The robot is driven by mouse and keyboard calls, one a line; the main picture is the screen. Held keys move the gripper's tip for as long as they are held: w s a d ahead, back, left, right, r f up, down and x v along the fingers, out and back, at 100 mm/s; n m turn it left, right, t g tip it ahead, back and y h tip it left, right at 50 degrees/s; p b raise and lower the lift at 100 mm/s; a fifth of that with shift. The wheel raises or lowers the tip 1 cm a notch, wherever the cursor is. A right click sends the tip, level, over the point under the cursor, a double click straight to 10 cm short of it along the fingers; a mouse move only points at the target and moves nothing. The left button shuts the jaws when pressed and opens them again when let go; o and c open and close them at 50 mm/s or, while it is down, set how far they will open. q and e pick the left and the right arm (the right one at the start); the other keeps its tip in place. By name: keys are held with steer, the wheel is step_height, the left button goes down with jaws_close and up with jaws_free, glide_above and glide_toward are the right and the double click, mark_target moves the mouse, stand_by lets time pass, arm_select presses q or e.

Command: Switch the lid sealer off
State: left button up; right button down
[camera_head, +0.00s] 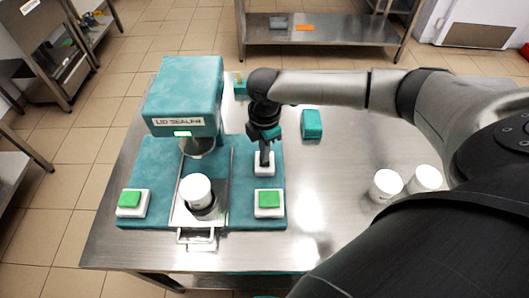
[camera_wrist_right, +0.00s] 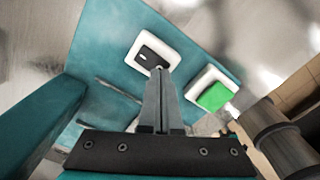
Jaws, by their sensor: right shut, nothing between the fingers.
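The teal lid sealer (camera_head: 182,90) stands at the left of the steel table, with a small lit green display (camera_head: 182,134) under its label. A white-framed switch (camera_head: 264,170) with a dark rocker sits on its base, right of the sliding tray. The switch also shows in the right wrist view (camera_wrist_right: 150,52). My right gripper (camera_head: 264,164) is shut and empty, pointing down at the switch. Its fingertips (camera_wrist_right: 160,72) overlap the near edge of the switch plate; I cannot tell if they touch it. My left gripper is out of view.
Green buttons sit at the base's left (camera_head: 130,198) and right (camera_head: 269,199) front corners. A white tub (camera_head: 196,188) stands on the sliding tray. A teal block (camera_head: 312,123) and two white tubs (camera_head: 385,185) stand to the right. The table's front right is largely hidden by my arm.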

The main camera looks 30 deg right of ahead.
steer(key=shift+f+b, duration=0.4)
steer(key=shift+f, duration=0.6)
steer(key=shift+r, duration=0.15)
step_height(320, 180, up, 7)
steer(key=p, duration=0.8)
steer(key=shift+p, duration=0.3)
stand_by(0.5)
